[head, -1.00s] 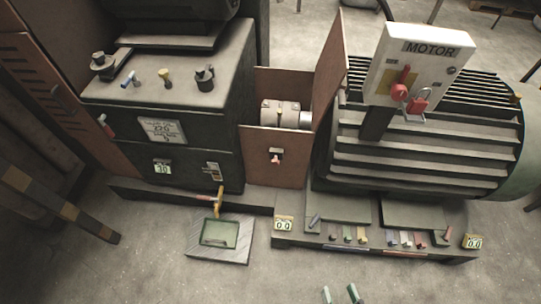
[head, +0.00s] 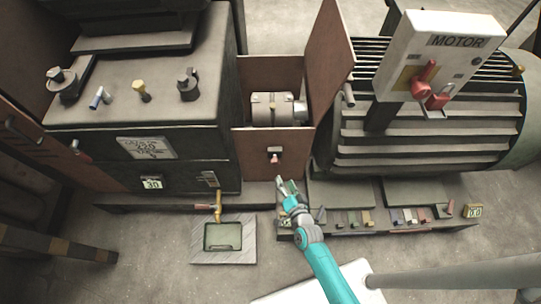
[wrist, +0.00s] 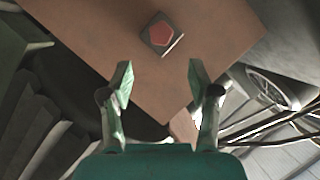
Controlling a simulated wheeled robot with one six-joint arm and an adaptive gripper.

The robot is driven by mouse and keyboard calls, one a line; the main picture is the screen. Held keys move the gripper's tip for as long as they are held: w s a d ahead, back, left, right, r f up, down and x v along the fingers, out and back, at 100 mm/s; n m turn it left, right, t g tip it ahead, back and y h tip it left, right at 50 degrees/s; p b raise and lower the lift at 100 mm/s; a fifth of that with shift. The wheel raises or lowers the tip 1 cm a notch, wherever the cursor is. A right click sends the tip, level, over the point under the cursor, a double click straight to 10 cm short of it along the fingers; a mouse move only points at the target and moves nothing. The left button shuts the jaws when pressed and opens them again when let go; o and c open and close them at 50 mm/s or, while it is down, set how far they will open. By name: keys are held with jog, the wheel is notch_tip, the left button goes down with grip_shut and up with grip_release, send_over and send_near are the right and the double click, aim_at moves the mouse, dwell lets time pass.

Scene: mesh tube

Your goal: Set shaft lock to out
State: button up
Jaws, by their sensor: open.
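The likely shaft lock is a small red-tipped knob (head: 274,155) on the front of the brown coupling guard (head: 245,141); no label on it is readable. In the wrist view the knob (wrist: 161,35) shows as a red end on a dark square plate, on the brown panel (wrist: 110,60). My gripper (head: 285,183) is below and in front of the knob in the head view. In the wrist view my gripper (wrist: 158,78) is open and empty. Its fingers point at the panel, with the knob beyond and between them, apart from it.
The guard's lid (head: 331,55) stands raised beside the coupling (head: 272,108). A control box marked MOTOR (head: 445,55) with red handles stands at right. A dark gearbox (head: 190,120) is at left. A tray (head: 223,236) lies under a yellow tap (head: 217,207).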

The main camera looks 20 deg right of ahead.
aim_at(276, 164)
jog(key=x, duration=1.1)
jog(key=shift+w+a, duration=0.1)
jog(key=shift+w, duration=0.1)
grip_shut()
